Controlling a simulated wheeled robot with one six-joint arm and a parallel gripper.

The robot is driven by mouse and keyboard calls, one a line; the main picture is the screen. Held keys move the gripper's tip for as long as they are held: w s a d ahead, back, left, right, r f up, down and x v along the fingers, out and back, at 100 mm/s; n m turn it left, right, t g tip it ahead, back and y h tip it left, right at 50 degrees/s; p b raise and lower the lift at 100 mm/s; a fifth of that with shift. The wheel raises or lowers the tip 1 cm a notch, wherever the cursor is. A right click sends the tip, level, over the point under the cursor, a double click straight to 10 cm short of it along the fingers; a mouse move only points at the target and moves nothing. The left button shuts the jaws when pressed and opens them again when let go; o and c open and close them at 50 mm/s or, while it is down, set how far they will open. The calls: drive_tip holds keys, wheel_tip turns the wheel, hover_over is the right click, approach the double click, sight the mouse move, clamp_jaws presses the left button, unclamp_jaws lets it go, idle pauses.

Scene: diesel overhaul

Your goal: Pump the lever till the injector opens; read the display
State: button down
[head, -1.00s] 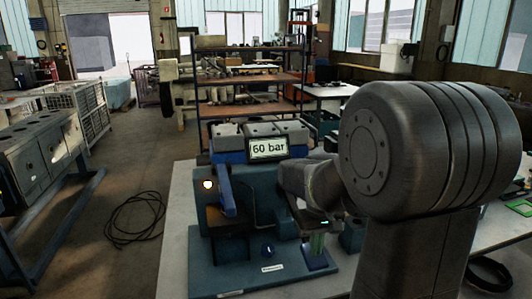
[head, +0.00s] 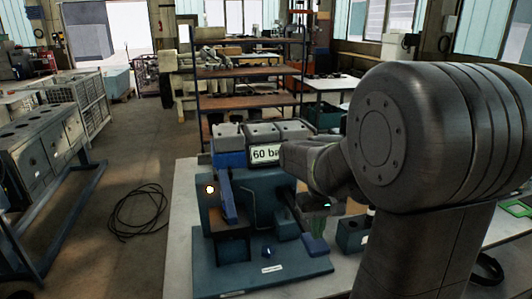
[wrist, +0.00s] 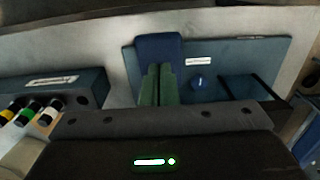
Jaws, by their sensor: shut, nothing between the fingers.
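The blue-grey test bench (head: 264,283) stands on the pale table. A dark bar (head: 292,212), perhaps the lever, runs along the bench's right side towards my gripper. My gripper (head: 316,246) points down at the bench's right edge, its green fingers shut and empty. In the wrist view the fingers (wrist: 158,84) are together against or just above a blue block (wrist: 159,47); I cannot tell whether they touch. I cannot clearly make out the injector.
A dark box (head: 352,234) stands right of my gripper. In the wrist view, a holder with coloured vials (wrist: 30,112) lies left. A cable coil (head: 140,211) lies on the floor; shelves (head: 250,95) stand behind.

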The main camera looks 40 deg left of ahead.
drive_tip(key=shift+f+b, duration=2.75)
drive_tip(key=shift+f, duration=1.4)
wheel_tip(320, 180, up, 8)
drive_tip(key=p, duration=0.7)
drive_tip(key=shift+s+d+r, duration=0.15)
drive_tip(key=shift+r, duration=0.05)
drive_tip(key=shift+f, duration=0.15)
drive_tip(key=shift+f+b, duration=2.9)
drive_tip(key=shift+f, duration=1.2)
drive_tip(key=r+p, duration=0.4)
drive_tip(key=r, duration=0.1)
drive_tip(key=r+p, duration=0.3)
drive_tip(key=shift+w+a+r, duration=0.2)
drive_tip(key=shift+a, duration=0.05)
